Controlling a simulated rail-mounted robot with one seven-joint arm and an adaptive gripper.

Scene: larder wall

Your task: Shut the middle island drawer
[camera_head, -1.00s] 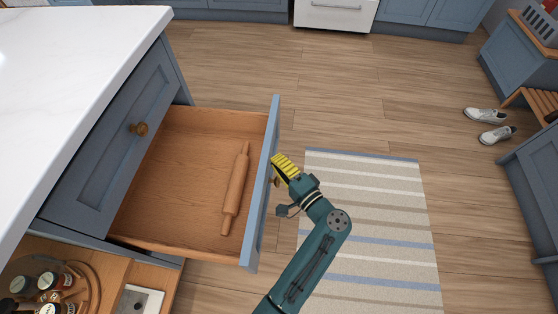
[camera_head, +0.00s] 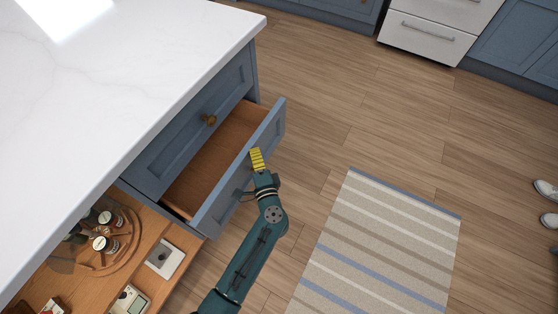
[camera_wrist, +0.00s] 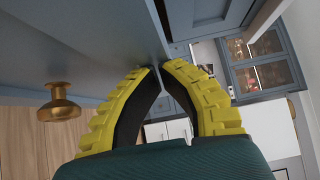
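My gripper (camera_head: 256,151) has yellow ridged fingers and is at the outer side of the drawer front. A brass knob (camera_wrist: 58,105) sticks out from the front at the left.
The white countertop (camera_head: 120,70) overhangs at the left. A blue closed drawer (camera_head: 195,130) with a knob is above the open one.

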